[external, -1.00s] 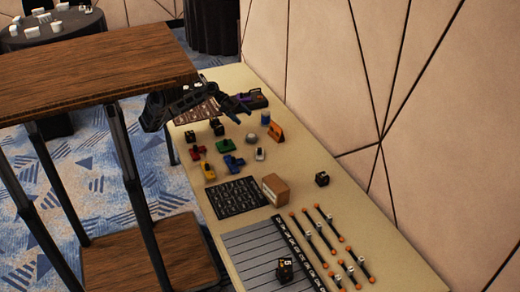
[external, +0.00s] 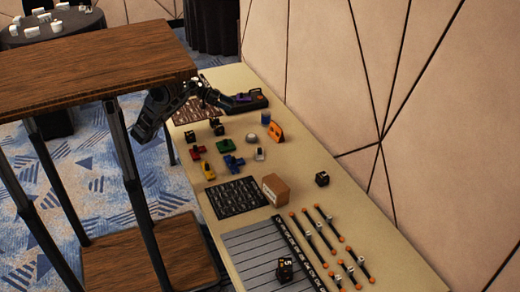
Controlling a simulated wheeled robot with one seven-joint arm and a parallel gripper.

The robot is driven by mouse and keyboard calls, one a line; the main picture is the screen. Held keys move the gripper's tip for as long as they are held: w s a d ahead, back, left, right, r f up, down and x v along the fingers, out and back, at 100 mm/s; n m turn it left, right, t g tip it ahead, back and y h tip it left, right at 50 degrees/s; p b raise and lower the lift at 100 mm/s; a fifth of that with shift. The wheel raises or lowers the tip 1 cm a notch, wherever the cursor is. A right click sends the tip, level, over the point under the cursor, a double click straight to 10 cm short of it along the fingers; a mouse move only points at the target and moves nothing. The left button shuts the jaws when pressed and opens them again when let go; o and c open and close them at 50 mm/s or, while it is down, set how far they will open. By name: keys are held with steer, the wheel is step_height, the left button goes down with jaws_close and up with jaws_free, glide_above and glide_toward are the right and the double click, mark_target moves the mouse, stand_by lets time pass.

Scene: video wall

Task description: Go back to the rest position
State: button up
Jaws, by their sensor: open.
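My gripper (external: 223,103) is at the end of my dark arm, at the far end of the long beige table (external: 330,185). It is small in the picture and open. It is close to a purple object (external: 242,98) by a black device with an orange part (external: 261,98). Whether it touches either one I cannot tell. My arm reaches out from beside the wooden shelf and bends over the table's left edge.
Below the gripper are small coloured blocks, including a green one (external: 224,146) and a blue one (external: 233,163), and an orange piece (external: 276,131). A brown box (external: 275,190) stands mid-table. The wooden shelf (external: 90,65) is at left, the panelled wall (external: 400,100) at right.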

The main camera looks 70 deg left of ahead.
steer(key=s+a+n+t+y, duration=0.25)
steer(key=s+a+n, duration=0.2)
steer(key=a, duration=0.35)
steer(key=s+a+r+n+g+y+p, duration=0.1)
steer(key=s+a+r+n+y+p, duration=0.35)
steer(key=r, duration=0.25)
steer(key=s+a+r+n+g+y+p, duration=0.2)
steer(key=s+a+r+n+y+p, duration=0.2)
steer(key=s+r+y+p, duration=0.3)
steer(key=d+f+m+t+h+b, duration=0.1)
steer(key=d+f+m+b, duration=0.15)
steer(key=d+f, duration=0.55)
steer(key=d+f+m+t+h+b, duration=0.15)
steer(key=d+f+m, duration=0.3)
steer(key=d, duration=0.55)
steer(key=s+d+h+b, duration=0.1)
steer(key=s+d+h, duration=0.1)
steer(key=d, duration=0.9)
steer(key=s+d+f+m+t+h+b, duration=0.1)
steer(key=s+d, duration=0.3)
steer(key=d, duration=0.7)
steer(key=shift+d+h+b, duration=0.3)
steer(key=shift+h+b, duration=0.05)
steer(key=shift+h, duration=0.1)
